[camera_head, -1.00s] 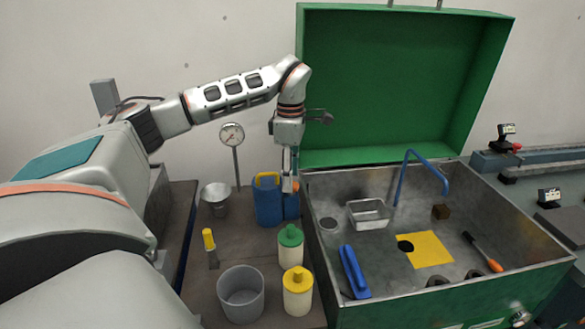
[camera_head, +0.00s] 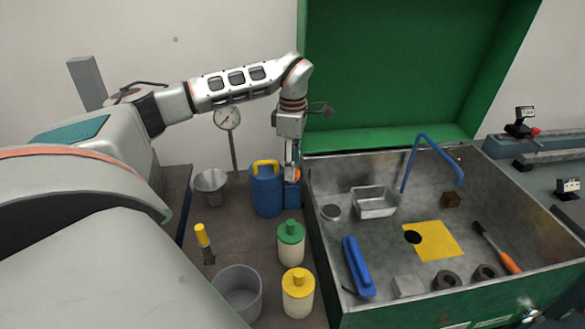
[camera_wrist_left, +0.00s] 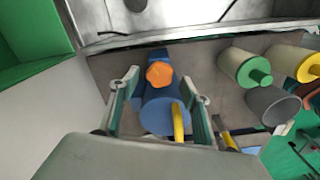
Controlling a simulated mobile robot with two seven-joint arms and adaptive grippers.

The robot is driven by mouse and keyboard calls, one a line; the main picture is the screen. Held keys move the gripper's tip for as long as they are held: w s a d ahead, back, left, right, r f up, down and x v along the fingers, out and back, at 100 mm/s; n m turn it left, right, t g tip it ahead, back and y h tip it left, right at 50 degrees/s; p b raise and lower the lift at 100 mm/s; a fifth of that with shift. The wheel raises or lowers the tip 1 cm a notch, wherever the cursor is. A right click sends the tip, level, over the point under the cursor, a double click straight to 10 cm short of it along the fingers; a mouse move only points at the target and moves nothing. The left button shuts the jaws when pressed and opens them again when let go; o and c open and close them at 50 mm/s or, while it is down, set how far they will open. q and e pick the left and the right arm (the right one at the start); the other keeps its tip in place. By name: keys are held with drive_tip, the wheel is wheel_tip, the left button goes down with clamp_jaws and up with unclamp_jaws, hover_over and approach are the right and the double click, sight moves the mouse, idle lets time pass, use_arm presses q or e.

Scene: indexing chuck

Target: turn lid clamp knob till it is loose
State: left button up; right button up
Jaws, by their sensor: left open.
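The orange lobed knob (camera_wrist_left: 159,75) sits on a blue block at the side of the metal box, seen from above in the left wrist view. In the head view a little of the knob (camera_head: 297,175) shows beside my gripper fingers. My left gripper (camera_head: 291,170) points down over it at the box's left wall. In the left wrist view my gripper (camera_wrist_left: 167,86) is open, with one finger on each side of the knob and visible gaps. I cannot tell how far the fingertips reach down around it. My right gripper is not in view.
A blue can with a yellow handle (camera_head: 266,192) stands close to the gripper. Green-lidded (camera_head: 291,246) and yellow-lidded (camera_head: 298,296) jars and a grey bucket (camera_head: 239,291) stand nearer. The raised green lid (camera_head: 400,75) rises behind the box (camera_head: 325,262).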

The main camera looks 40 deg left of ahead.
use_arm(q)
drive_tip(key=shift+f, duration=0.85)
drive_tip(key=c, duration=1.1)
drive_tip(key=shift+n, duration=0.4)
drive_tip(key=n, duration=0.4)
drive_tip(key=shift+n, duration=0.3)
drive_tip(key=n, duration=0.4)
drive_tip(key=shift+n, duration=0.4)
